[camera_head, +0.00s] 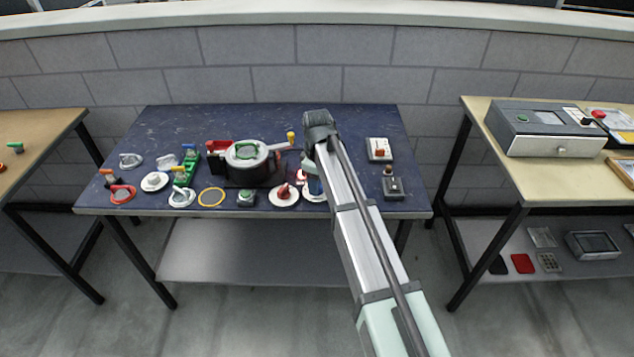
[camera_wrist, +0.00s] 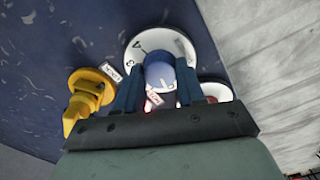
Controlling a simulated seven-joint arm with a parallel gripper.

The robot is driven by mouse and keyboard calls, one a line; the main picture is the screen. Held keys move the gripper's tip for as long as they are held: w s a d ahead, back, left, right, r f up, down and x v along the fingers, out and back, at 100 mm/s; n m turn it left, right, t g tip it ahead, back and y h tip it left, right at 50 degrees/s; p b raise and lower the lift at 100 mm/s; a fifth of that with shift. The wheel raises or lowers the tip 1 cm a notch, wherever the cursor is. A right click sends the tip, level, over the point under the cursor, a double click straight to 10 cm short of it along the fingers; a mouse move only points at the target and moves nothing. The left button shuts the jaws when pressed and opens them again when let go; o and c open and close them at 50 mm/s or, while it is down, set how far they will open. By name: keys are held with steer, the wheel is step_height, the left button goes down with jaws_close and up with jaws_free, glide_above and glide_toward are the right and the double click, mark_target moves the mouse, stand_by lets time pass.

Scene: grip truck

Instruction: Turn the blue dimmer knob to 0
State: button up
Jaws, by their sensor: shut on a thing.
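The blue dimmer knob (camera_wrist: 160,72) stands on a round white dial (camera_wrist: 182,45) with dark markings, including a 3 and what looks like a 4, in the wrist view. My gripper (camera_wrist: 157,88) has one dark blue finger on each side of the knob and is shut on it. A small white tag with red print lies below the knob's top. In the head view my arm covers most of this spot.
A yellow part (camera_wrist: 88,92) stands left of the fingers and another white dial (camera_wrist: 216,91) right. On the blue table (camera_head: 340,207) are a red knob on a white dial (camera_head: 284,195), a black pot-like device (camera_head: 250,172) and two switch boxes (camera_head: 379,149) at right.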

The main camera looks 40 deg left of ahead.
steer(key=shift+n, duration=0.3)
steer(key=o, duration=1)
steer(key=shift+o, duration=0.2)
step_height(320, 180, up, 14)
steer(key=shift+f, duration=0.1)
stand_by(0.6)
